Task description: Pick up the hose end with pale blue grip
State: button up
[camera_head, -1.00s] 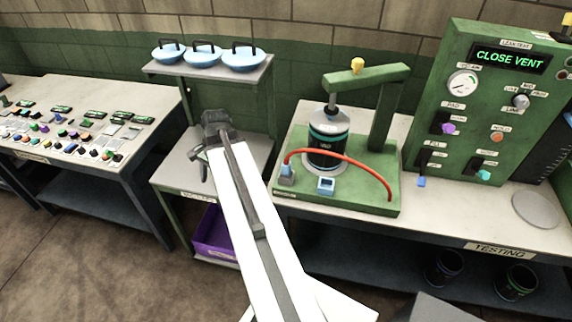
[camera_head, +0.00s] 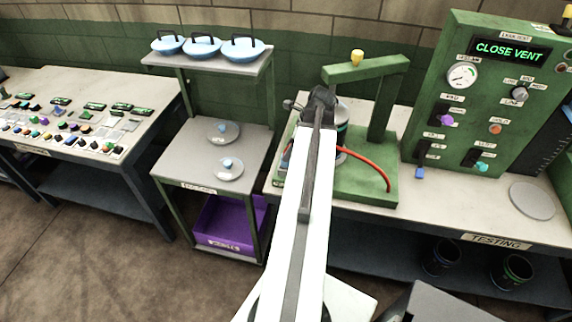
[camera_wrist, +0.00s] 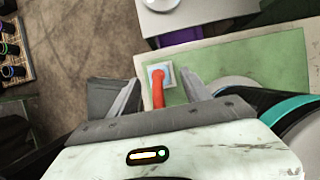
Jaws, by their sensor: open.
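My gripper (camera_wrist: 160,92) is open, with one finger on each side of the hose in the picture. In the head view my gripper (camera_head: 318,97) is over the fixture's left part.
The canister's teal band (camera_wrist: 305,125) is close on the right in the wrist view. The green press post (camera_head: 385,115) and control panel (camera_head: 480,100) stand to the right. A shelf stand (camera_head: 180,168) with two knobbed lids and a purple bin (camera_head: 225,225) is at left.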

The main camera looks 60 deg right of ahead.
jog(key=b+x, duration=0.5)
jog(key=shift+s+f, duration=0.2)
jog(key=shift+f, duration=0.05)
jog(key=shift+r, duration=0.15)
jog(key=shift+c, duration=0.3)
grip_shut()
jog(key=shift+r+p, duration=0.1)
jog(key=shift+p, duration=0.2)
